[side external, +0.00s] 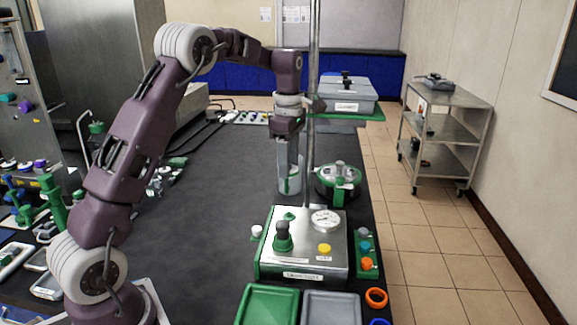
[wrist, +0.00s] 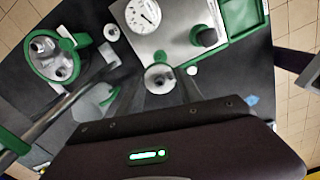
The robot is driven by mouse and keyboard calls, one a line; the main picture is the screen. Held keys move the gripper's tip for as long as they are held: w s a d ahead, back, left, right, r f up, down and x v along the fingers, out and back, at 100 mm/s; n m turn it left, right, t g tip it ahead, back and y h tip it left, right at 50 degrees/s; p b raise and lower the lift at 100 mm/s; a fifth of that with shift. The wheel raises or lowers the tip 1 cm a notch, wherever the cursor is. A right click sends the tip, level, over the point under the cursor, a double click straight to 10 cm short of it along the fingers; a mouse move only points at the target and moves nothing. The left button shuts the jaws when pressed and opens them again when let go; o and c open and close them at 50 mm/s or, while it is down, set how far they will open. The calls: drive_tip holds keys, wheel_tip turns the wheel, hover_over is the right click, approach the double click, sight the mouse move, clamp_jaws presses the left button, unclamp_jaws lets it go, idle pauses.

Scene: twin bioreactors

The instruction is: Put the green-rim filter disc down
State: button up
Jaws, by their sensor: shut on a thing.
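My gripper (side external: 289,160) points down over the dark bench, behind the steel control box, in the side view. In the wrist view its fingers (wrist: 160,85) are closed on a small round silvery piece (wrist: 158,78), which I take to be the filter disc. Its green rim cannot be made out there. In the side view the disc cannot be told apart from the fingers and the clear vessel (side external: 291,184) with a green mark beside them. I cannot tell whether the disc touches anything below.
The steel control box (side external: 300,258) with gauge and green-based knob stands in front. A green-ringed reactor vessel (side external: 338,183) is to the right, and a thin upright pole (side external: 313,100) is close to the gripper. Green (side external: 268,305) and grey (side external: 330,309) trays lie nearest.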

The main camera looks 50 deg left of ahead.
idle(0.3)
wheel_tip(320, 180, up, 5)
drive_tip(key=shift+r, duration=0.15)
drive_tip(key=s+d+r+m, duration=0.1)
drive_tip(key=s+d+m, duration=0.4)
drive_tip(key=d, duration=0.1)
drive_tip(key=m, duration=1.3)
hover_over(269, 311)
drive_tip(key=f, duration=0.2)
wheel_tip(269, 311, down, 24)
drive_tip(key=shift+a+r, duration=0.1)
